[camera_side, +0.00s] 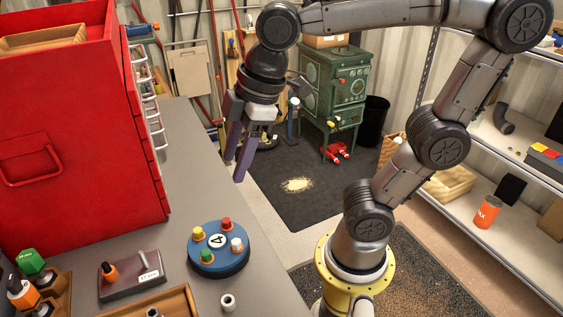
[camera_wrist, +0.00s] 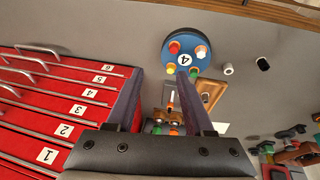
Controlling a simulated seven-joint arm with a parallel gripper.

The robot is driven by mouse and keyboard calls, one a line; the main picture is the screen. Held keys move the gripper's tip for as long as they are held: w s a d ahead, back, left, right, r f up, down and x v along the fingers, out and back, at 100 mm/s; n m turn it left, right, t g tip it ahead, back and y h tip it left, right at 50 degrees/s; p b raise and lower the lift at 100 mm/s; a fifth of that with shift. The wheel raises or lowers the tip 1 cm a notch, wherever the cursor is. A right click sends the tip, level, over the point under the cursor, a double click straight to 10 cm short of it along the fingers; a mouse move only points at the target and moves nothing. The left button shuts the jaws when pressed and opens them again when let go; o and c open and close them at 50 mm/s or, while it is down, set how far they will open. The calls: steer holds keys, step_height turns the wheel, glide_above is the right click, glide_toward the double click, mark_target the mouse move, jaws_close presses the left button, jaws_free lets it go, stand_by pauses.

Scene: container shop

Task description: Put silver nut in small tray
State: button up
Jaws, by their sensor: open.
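A small silver-white ring-shaped piece, which looks like the silver nut (camera_side: 228,303), stands on the grey bench near its right edge. It also shows in the wrist view (camera_wrist: 228,69). A wooden tray (camera_side: 180,292) lies to its left, cut off by the bottom edge of the side view; part of it shows in the wrist view (camera_wrist: 223,93). A second silvery piece is partly visible inside it. I cannot tell for sure which tray is the small tray. My gripper (camera_side: 233,170) is open and empty, high above the bench's right edge and far from the nut.
A blue round base (camera_side: 218,262) marked 4 with coloured pegs stands beside the nut. A dark plate (camera_side: 150,284) with an orange-topped piece and a block of coloured knobs (camera_side: 62,290) lie left. A red drawer cabinet (camera_side: 75,130) rises behind. The bench's middle is clear.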

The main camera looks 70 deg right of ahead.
steer(key=s+d+f+m+t+h, duration=0.1)
steer(key=s+d+f+m, duration=0.3)
steer(key=m, duration=0.5)
steer(key=shift+s+d+t, duration=0.5)
steer(key=shift+s+d, duration=0.5)
steer(key=shift+s, duration=0.1)
